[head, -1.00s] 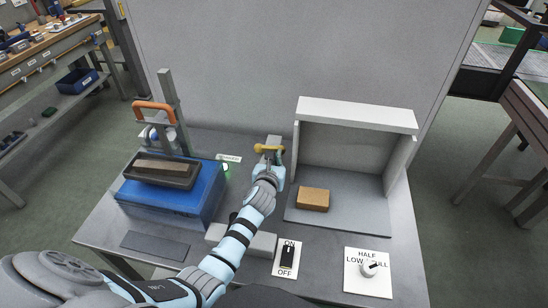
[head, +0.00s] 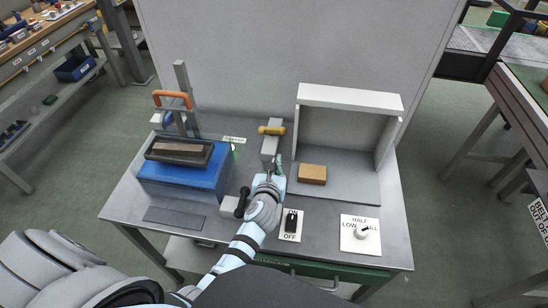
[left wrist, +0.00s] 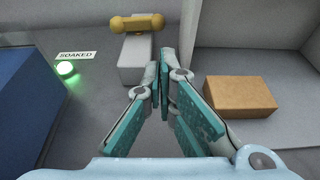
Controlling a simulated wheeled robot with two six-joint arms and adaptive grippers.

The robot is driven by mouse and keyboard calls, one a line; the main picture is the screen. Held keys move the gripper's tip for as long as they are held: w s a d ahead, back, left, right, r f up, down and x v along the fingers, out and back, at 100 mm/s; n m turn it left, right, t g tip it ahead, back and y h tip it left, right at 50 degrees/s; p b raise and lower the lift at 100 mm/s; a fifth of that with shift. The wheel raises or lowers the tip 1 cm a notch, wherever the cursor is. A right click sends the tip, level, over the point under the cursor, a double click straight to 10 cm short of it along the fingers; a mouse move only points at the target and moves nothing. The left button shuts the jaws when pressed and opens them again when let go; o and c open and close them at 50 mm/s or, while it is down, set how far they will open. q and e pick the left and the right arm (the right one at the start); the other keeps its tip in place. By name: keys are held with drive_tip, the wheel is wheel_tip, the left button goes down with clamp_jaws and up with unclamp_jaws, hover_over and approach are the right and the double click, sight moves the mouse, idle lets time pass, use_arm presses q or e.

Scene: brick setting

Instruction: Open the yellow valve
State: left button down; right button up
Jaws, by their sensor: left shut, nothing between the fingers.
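The yellow valve handle (head: 271,130) lies crosswise on top of a grey block (head: 270,148) at the back middle of the bench. In the left wrist view the handle (left wrist: 138,23) runs left to right near the top edge, ahead and slightly left of the fingers. My left gripper (head: 270,173) is on the near side of the block, apart from the handle. In the left wrist view its fingers (left wrist: 160,60) are closed at the tips with nothing between them. My right gripper is not in view.
A brown brick (head: 312,174) sits in the white-topped booth (head: 350,97) at right. A blue tank (head: 185,178) with a tray stands at left. A black lever (head: 243,201), an ON/OFF switch (head: 291,220) and a dial plate (head: 360,235) are in front. A green light (left wrist: 66,69) glows near the "SOAKED" label.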

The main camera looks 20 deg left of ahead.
use_arm(q)
drive_tip(key=shift+w+f, duration=0.3)
drive_tip(key=w+a+r+n+y+b, duration=0.15)
drive_tip(key=a+r+n+b, duration=0.25)
drive_tip(key=a+n+b, duration=0.5)
drive_tip(key=d+n+h, duration=0.1)
drive_tip(key=n+h, duration=0.1)
drive_tip(key=s+d+n+g+h, duration=0.1)
drive_tip(key=s+d+n+g+h+p, duration=0.1)
drive_tip(key=d+n+h, duration=0.1)
drive_tip(key=shift+d+n+h, duration=0.1)
drive_tip(key=shift+n+h, duration=0.2)
drive_tip(key=shift+h, duration=0.05)
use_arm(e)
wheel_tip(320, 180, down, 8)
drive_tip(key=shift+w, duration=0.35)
use_arm(q)
drive_tip(key=shift+f, duration=0.1)
